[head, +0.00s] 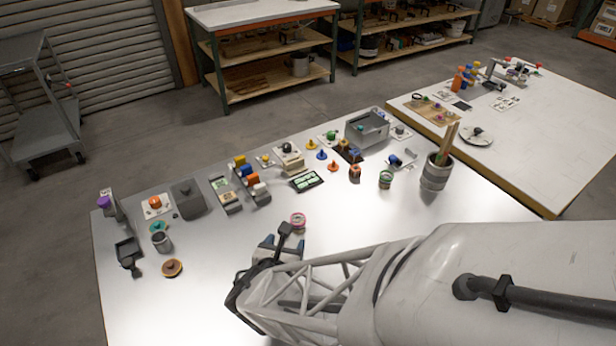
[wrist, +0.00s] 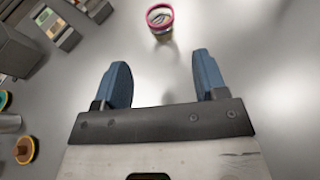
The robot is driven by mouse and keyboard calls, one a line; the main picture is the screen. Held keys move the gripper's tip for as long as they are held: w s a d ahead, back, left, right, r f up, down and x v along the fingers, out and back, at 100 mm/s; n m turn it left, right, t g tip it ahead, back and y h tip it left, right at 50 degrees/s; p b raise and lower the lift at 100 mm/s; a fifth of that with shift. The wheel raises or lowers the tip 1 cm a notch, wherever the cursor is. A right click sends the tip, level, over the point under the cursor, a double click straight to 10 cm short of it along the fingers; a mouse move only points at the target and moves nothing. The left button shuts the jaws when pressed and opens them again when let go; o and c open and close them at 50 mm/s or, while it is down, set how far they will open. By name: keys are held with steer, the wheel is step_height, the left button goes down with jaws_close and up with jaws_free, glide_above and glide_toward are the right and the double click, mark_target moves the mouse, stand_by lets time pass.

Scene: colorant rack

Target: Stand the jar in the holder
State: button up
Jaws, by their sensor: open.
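A small jar with a pink rim (head: 298,220) stands on the metal table just beyond my gripper. It also shows at the top of the wrist view (wrist: 160,22), with a greenish-yellow body below the rim. My gripper (head: 280,243) is open, and its two blue fingers are spread with nothing between them in the wrist view (wrist: 161,75). The jar is ahead of the fingertips, apart from them. A second jar with a green band (head: 386,179) stands farther right. I cannot tell for certain which fixture is the holder.
A grey cup (head: 161,241), a brown round knob piece (head: 172,267) and a black tray-like piece (head: 128,252) are at left. Blocks and fixtures line the far edge. A pot with sticks (head: 436,172) stands right. Table around the pink-rimmed jar is clear.

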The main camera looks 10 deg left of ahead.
stand_by(0.5)
steer(key=w+d+r+m+g+h, duration=0.1)
steer(key=d+r+m+g+h, duration=0.1)
steer(key=d+r+m, duration=0.4)
steer(key=w+d+r+m+g+h, duration=0.1)
steer(key=d+r+m+g+h, duration=0.1)
steer(key=d+m, duration=0.45)
steer(key=w+d+r+m+g+h, duration=0.15)
steer(key=d+r+m, duration=0.25)
steer(key=d, duration=0.5)
steer(key=s+d+r+m+g+y, duration=0.5)
steer(key=s+d+r+m, duration=0.6)
steer(key=m, duration=0.8)
steer(key=shift+s+d+r+m, duration=0.15)
steer(key=shift+d+r+m, duration=0.2)
steer(key=shift+d+r, duration=0.35)
steer(key=shift+o, duration=0.4)
steer(key=shift+f+g+y, duration=0.1)
steer(key=shift+g+y, duration=0.15)
